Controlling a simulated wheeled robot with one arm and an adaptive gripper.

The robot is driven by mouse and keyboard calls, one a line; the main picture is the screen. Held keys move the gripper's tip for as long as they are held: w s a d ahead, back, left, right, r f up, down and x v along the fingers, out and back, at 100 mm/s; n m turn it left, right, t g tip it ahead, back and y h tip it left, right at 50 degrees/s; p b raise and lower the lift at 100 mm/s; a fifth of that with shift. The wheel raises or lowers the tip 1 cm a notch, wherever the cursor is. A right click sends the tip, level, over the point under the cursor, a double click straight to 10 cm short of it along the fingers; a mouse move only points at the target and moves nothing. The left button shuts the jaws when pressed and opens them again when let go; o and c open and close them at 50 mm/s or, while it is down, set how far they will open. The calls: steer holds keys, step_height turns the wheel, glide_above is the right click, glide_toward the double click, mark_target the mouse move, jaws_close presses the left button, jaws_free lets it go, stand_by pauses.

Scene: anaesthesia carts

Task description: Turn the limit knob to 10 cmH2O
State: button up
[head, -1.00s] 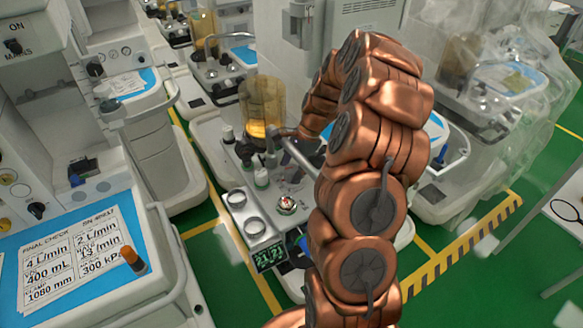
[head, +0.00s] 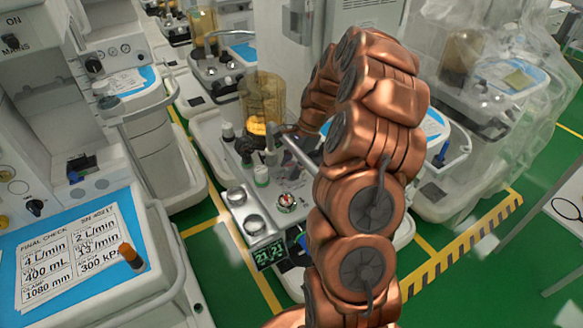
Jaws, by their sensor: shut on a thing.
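My copper arm arches over the middle machine, and its end comes down beside the amber canister (head: 262,98). My gripper (head: 272,138) is small and dark there, shut on a small part at the canister's foot, which I take for the limit knob. The gripper largely hides that part, and no scale or pointer on it can be read. A white post (head: 261,173) stands just below the gripper. A round dial with a red and green face (head: 287,202) is nearer on the same machine, apart from the gripper.
Two round gauges (head: 254,224) and a green digital display (head: 270,254) are on the near side. A grey bar (head: 298,153) runs close beside the gripper. A left cart carries a final check card (head: 70,255) and orange knob (head: 131,256). Wrapped machines stand right.

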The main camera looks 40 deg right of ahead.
steer(key=n+b, duration=0.1)
steer(key=n+g+b, duration=0.1)
steer(key=shift+f+n, duration=0.25)
steer(key=shift+n, duration=0.05)
steer(key=shift+r+n+g, duration=0.2)
steer(key=shift+n+g, duration=0.1)
steer(key=shift+n, duration=0.2)
steer(key=o, duration=1.1)
steer(key=shift+o, duration=0.2)
steer(key=shift+d+r, duration=0.1)
steer(key=shift+r, duration=0.1)
steer(key=v, duration=0.7)
steer(key=shift+r, duration=0.1)
